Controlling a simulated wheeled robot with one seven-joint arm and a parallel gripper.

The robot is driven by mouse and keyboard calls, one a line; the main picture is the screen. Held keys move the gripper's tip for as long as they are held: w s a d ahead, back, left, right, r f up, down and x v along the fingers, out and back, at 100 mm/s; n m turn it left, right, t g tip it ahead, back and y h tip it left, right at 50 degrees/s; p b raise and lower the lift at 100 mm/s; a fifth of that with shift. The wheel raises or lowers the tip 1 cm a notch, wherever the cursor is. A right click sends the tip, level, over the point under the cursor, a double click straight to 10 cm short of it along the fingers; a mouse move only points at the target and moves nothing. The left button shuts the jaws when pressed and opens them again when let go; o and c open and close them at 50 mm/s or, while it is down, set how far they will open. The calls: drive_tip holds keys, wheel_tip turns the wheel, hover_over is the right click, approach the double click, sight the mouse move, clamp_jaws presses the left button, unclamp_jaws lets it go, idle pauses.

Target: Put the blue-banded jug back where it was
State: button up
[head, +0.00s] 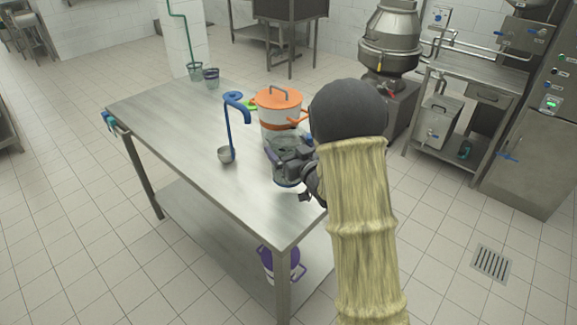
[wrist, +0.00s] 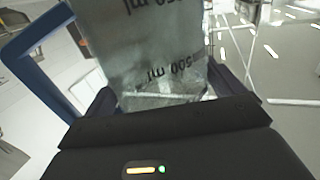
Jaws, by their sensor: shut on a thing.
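In the wrist view the see-through jug (wrist: 155,45) fills the space between my fingers, with dark "500 ml" print upside down and a blue handle (wrist: 38,45) on the left. I cannot tell whether its base touches the table.
The steel table (head: 175,120) holds an orange-lidded pot (head: 279,112) just behind the jug and a blue-handled ladle (head: 227,154) to its left. Two small containers stand at the far end (head: 211,78). The table's left part is clear.

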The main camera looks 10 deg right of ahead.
drive_tip(key=shift+a+f, duration=0.1)
drive_tip(key=shift+f, duration=0.25)
drive_tip(key=shift+f, duration=2.1)
drive_tip(key=shift+f, duration=0.2)
drive_tip(key=o, duration=1.5)
drive_tip(key=shift+o, duration=0.2)
drive_tip(key=shift+r, duration=0.15)
drive_tip(key=shift+r, duration=0.2)
drive_tip(key=b+v, duration=0.2)
drive_tip(key=v, duration=1)
drive_tip(key=shift+f, duration=0.15)
